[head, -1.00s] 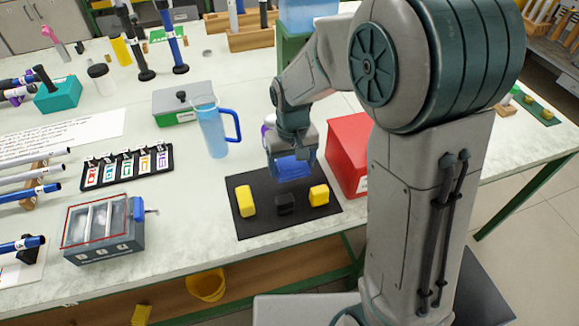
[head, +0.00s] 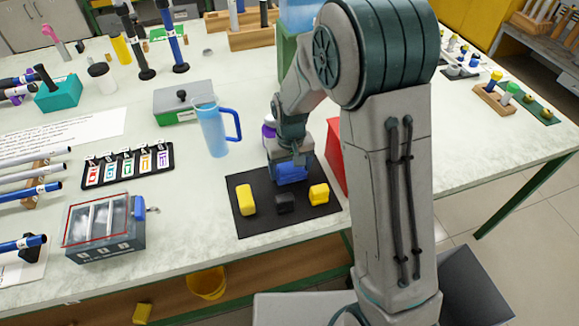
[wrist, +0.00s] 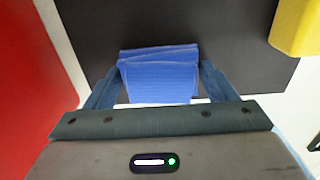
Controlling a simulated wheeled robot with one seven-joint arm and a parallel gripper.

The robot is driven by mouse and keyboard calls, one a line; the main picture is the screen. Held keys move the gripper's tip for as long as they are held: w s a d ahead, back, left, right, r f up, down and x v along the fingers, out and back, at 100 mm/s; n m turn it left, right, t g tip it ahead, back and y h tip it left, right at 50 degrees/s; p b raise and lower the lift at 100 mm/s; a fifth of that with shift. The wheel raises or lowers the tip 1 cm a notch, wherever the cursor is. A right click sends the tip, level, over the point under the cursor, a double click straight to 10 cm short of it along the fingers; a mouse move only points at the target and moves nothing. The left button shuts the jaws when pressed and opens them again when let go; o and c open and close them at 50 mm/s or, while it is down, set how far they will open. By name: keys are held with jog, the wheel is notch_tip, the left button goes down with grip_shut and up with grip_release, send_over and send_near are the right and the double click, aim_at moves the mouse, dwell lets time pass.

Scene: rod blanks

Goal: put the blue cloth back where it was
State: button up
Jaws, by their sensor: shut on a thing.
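The blue cloth (head: 291,173) is a small folded block at the back of the black mat (head: 243,222). My gripper (head: 290,165) is above it with its fingers down at the cloth. In the wrist view the cloth (wrist: 160,72) sits between the two fingertips of my gripper (wrist: 158,85), over the black mat (wrist: 240,60). The gripper is shut on the cloth. Whether the cloth touches the mat is hard to tell.
Two yellow blocks (head: 246,200) (head: 319,194) and a black block (head: 284,203) lie on the mat in front of the cloth. A red box (head: 337,153) stands close on the right, partly behind my arm. A blue jug (head: 212,130) stands to the left.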

aim_at(291, 168)
jog(key=o, duration=0.9)
jog(key=shift+f, duration=0.15)
jog(key=shift+o, duration=0.2)
notch_tip(291, 168, up, 12)
jog(key=s+d+r+m+t, duration=0.1)
jog(key=s+d+r, duration=0.2)
jog(key=s+d, duration=0.3)
jog(key=s+d+r+m+t, duration=0.1)
jog(key=s+d+r+m, duration=0.1)
jog(key=s+d, duration=0.5)
jog(key=s, duration=0.5)
jog(key=shift+s+d+r+t, duration=0.25)
jog(key=shift+r+t, duration=0.15)
